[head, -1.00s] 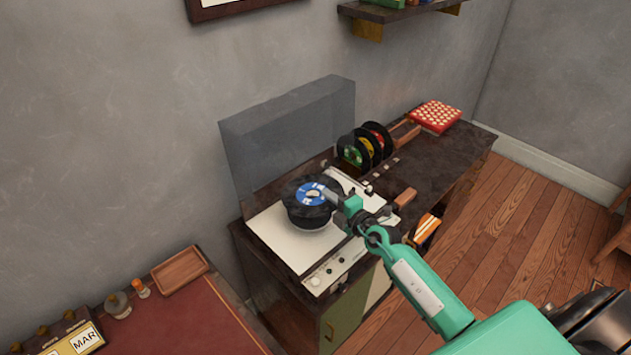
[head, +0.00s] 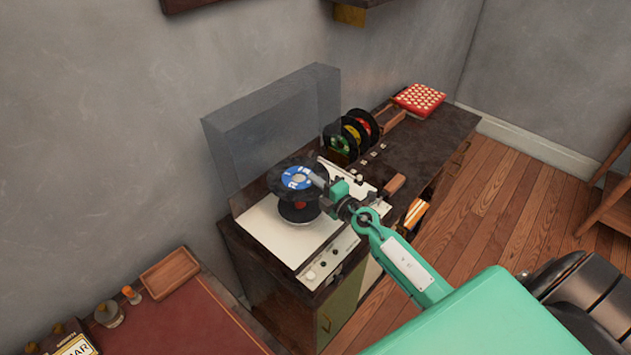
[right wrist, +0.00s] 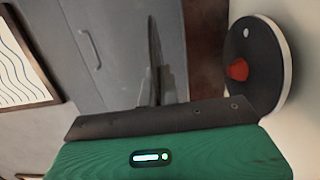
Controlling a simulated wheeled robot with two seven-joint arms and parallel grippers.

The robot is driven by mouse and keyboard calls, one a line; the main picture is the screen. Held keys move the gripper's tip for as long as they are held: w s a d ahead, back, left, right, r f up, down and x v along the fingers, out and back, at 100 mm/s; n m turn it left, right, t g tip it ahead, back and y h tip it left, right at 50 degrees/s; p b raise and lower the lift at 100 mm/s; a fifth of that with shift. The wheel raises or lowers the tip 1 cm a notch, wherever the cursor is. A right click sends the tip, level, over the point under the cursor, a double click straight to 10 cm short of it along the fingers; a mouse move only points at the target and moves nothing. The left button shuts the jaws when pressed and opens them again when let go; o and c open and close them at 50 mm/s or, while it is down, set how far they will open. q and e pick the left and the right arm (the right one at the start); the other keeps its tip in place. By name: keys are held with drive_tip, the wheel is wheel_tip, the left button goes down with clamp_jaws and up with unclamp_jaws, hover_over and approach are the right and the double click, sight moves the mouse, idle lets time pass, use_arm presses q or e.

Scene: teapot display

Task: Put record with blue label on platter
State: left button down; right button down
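The record with the blue label (head: 290,181) is in my right gripper (head: 318,182), tilted above the turntable in the head view. The right wrist view shows it nearly edge-on (right wrist: 154,55) between the gripper's fingers (right wrist: 154,92). The platter (head: 300,217) is dark with a red centre and sits below the record, which partly covers it in the head view. In the right wrist view the platter (right wrist: 262,85) is at the right, with its red centre and pale rim clear; a gap separates it from the record. My left gripper is out of view.
The turntable's raised lid (head: 265,125) stands behind. A rack holds records with green, yellow and red labels (head: 352,135) to the right. A wooden handle-like piece (head: 395,184) is near my right gripper. A red patterned box (head: 419,99) sits at the cabinet's far end.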

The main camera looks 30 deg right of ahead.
drive_tip(key=shift+f+b, duration=3.35)
drive_tip(key=shift+f, duration=0.1)
drive_tip(key=shift+s, duration=0.1)
drive_tip(key=c, duration=1.6)
unclamp_jaws()
drive_tip(key=shift+o, duration=0.2)
